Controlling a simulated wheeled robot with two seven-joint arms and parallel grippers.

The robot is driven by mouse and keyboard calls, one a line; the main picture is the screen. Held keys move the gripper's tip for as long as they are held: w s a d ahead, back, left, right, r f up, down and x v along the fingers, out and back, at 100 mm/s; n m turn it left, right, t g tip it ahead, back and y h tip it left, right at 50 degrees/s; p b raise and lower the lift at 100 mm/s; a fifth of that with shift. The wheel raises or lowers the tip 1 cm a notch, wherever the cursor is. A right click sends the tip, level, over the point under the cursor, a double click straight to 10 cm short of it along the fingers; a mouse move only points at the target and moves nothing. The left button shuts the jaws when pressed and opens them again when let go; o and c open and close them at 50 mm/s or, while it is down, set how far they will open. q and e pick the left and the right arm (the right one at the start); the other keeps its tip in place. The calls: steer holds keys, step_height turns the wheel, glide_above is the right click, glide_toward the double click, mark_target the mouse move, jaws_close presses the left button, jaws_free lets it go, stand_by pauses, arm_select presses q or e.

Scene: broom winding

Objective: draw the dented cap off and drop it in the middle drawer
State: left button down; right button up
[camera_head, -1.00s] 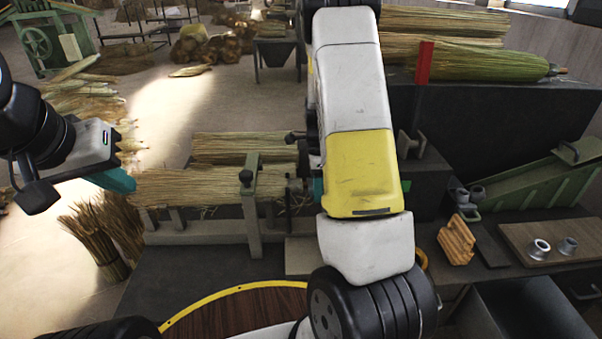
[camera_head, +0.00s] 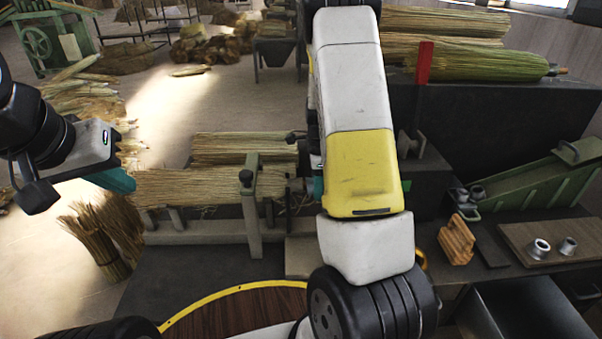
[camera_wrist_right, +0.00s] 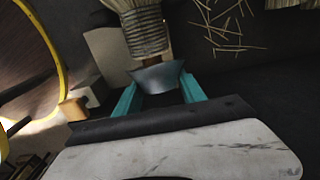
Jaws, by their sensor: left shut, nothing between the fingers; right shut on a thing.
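In the right wrist view, a grey flared metal cap (camera_wrist_right: 158,77) sits between the teal fingers of my right gripper (camera_wrist_right: 160,95), which is shut on it. The cap is at the end of a short brown handle stub (camera_wrist_right: 137,62) below a wire-bound straw broom (camera_wrist_right: 143,28). I cannot make out a dent. In the head view my right arm hides most of this, with a bit of teal finger (camera_head: 318,187) showing by the straw. My left gripper (camera_head: 120,182) is shut and empty left of the straw bundle. An open dark drawer (camera_head: 520,305) is at the lower right; I cannot tell which drawer it is.
Two metal caps (camera_head: 540,249) stand on a wooden board (camera_head: 575,236) at the right. More caps (camera_head: 462,196) lie by a green chute (camera_head: 545,185). An orange wooden block (camera_head: 456,240) stands on the bench. A green clamp post (camera_head: 247,195) holds the straw bundle (camera_head: 195,187).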

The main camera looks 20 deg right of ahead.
steer(key=shift+s+d, duration=0.25)
steer(key=shift+d, duration=0.75)
steer(key=shift+s+d, duration=0.25)
steer(key=shift+d, duration=0.7)
steer(key=s+a+r, duration=0.1)
steer(key=s+r, duration=0.3)
steer(key=r, duration=0.6)
steer(key=shift+s+a, duration=0.15)
steer(key=shift+s, duration=0.25)
